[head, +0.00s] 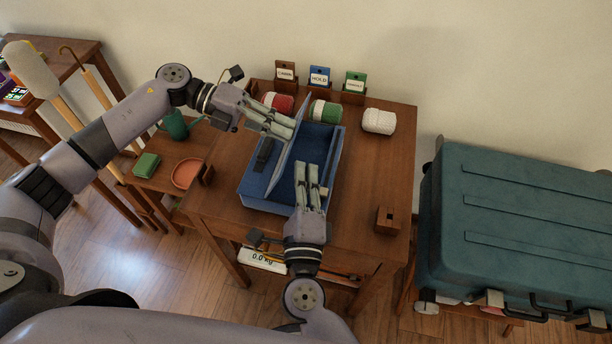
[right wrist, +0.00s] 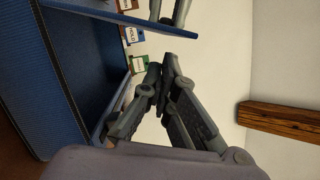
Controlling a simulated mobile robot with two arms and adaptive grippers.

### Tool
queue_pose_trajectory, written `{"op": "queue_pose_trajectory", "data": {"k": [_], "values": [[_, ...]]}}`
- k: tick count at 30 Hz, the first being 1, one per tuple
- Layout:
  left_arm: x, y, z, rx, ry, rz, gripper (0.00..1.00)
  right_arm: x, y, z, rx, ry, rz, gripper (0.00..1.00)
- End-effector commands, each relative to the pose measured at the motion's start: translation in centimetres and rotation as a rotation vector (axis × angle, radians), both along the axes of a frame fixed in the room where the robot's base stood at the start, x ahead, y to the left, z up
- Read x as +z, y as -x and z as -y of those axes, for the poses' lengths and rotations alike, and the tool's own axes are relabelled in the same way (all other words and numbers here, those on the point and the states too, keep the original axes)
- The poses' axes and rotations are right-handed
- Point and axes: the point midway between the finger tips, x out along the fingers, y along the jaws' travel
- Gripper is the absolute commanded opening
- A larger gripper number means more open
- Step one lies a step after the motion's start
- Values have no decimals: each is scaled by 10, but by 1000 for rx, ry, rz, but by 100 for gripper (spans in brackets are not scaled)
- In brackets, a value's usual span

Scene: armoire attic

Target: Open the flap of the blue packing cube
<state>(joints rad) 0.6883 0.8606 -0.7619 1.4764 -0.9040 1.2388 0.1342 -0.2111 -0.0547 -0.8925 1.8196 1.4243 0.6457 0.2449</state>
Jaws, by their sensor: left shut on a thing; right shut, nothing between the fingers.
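The blue packing cube (head: 325,150) sits on the wooden table, and its inside shows on the right. Its flap (head: 287,150) stands raised and tilted, seen nearly edge-on. My left gripper (head: 291,128) is shut on the flap near its far upper edge. My right gripper (head: 307,168) is shut with nothing in it, above the near part of the cube. In the right wrist view, the shut right fingertips (right wrist: 168,62) are beside the cube's blue wall (right wrist: 45,90), with the flap (right wrist: 110,14) above. The left fingers show at the top of that view.
Rolled red (head: 278,102), green (head: 324,111) and white (head: 379,121) bundles lie along the table's back, before three labelled stands (head: 319,77). A small wooden block (head: 388,220) is at the front right. A large teal suitcase (head: 520,215) stands to the right. The table's right side is mostly clear.

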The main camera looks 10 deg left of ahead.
Motion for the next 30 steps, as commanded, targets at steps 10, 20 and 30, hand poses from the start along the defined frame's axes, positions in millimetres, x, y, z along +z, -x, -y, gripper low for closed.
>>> {"op": "queue_pose_trajectory", "data": {"k": [10,20,30], "values": [[-6,2,-1,-1,-9,-6,0,5,-55,-11,0,3,3,0],[-6,1,-1,-1,-8,-6,0,5,-64,-12,-1,3,0,0],[-5,1,-1,-1,-8,-6,0,11,-64,-23,0,1,1,0]]}}
